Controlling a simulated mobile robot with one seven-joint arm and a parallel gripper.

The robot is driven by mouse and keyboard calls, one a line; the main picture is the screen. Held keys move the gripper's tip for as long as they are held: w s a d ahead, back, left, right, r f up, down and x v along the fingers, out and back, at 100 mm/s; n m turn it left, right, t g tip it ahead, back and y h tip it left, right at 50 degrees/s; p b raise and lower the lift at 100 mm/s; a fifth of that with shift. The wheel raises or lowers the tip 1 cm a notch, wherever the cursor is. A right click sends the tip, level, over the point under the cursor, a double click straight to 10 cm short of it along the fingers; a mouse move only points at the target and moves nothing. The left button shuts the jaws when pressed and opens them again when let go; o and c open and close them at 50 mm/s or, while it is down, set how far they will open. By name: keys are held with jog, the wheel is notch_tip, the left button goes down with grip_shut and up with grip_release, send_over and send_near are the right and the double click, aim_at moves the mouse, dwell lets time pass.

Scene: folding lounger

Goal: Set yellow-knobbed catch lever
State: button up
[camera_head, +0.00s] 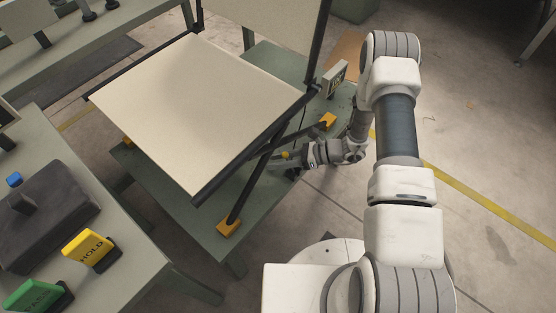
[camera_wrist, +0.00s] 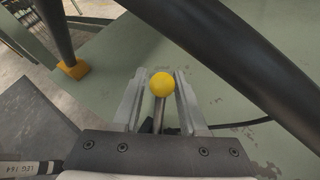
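The catch lever has a yellow knob (camera_wrist: 162,84) on a thin metal rod. In the wrist view the knob lies between the two fingers of my gripper (camera_wrist: 161,97), near their tips. The fingers stand apart on either side, with a narrow gap showing around the rod. In the head view the yellow knob (camera_head: 285,155) shows small at the tip of my gripper (camera_head: 288,165), beside the lounger's dark frame. The lounger (camera_head: 190,105) has a pale seat panel and dark tubes, and stands on a green table. The lever's base is hidden behind my gripper.
A dark tube (camera_wrist: 235,55) crosses close above the knob on the right in the wrist view. Orange feet (camera_head: 228,228) hold the frame on the green table (camera_head: 190,215). A side table at left bears a yellow HOLD block (camera_head: 88,247) and a green PASS block (camera_head: 32,296).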

grip_shut()
dwell(1.3)
